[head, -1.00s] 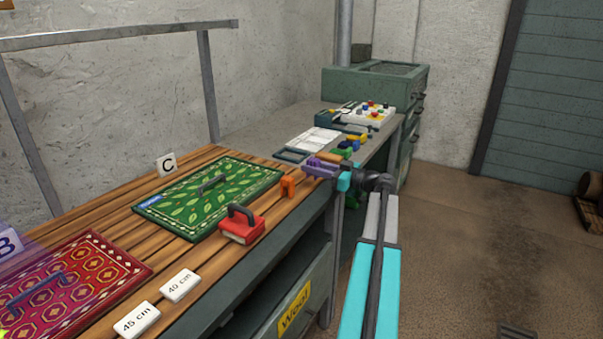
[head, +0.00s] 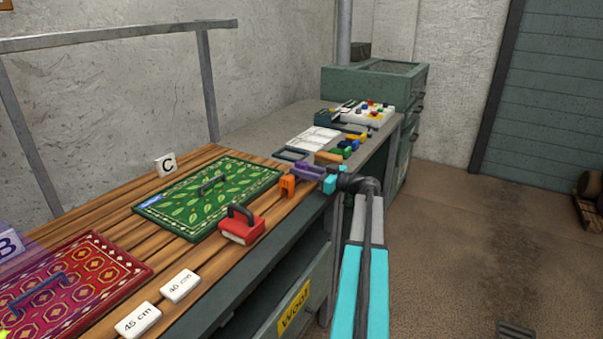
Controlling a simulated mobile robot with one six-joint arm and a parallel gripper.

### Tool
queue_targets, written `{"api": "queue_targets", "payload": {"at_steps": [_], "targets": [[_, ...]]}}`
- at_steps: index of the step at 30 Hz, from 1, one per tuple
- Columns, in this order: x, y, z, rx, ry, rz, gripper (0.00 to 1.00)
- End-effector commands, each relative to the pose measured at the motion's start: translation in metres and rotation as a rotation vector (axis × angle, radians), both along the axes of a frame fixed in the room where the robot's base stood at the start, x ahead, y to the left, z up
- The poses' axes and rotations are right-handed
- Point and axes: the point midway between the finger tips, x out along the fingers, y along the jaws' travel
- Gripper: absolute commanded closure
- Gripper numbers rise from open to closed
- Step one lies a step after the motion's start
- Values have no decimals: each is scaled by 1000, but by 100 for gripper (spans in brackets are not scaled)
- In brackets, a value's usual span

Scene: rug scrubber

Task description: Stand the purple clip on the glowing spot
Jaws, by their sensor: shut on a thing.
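My gripper (head: 305,173) is shut on the purple clip (head: 309,167) in the head view. It holds the clip at the front edge of the wooden slatted bench, just right of an orange clip (head: 287,186). The clip's exact tilt and its lower end are too small to tell. A bright yellow mark (head: 4,334) on the red rug is cut off by the lower left edge of the picture. A faint purple haze shows above it near the B sign. I cannot tell for sure that this mark is the glowing spot.
A green rug (head: 172,222) and a red rug (head: 128,275) lie on the bench (head: 165,258). A red handled block (head: 242,229) stands near the front edge. Several coloured clips (head: 352,144) lie on the grey top behind.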

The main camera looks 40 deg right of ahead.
Motion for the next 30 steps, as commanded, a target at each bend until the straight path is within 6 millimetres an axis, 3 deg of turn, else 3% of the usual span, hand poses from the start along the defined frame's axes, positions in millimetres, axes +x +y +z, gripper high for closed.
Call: {"api": "queue_targets", "payload": {"at_steps": [4,25,26,29,30], "targets": [[0,0,-11,-1,-1,1,97],[0,1,-16,-1,-1,2,97],[0,1,-15,-1,-1,2,74],[0,1,-15,-1,-1,2,57],[0,1,-15,-1,-1,2,57]]}}
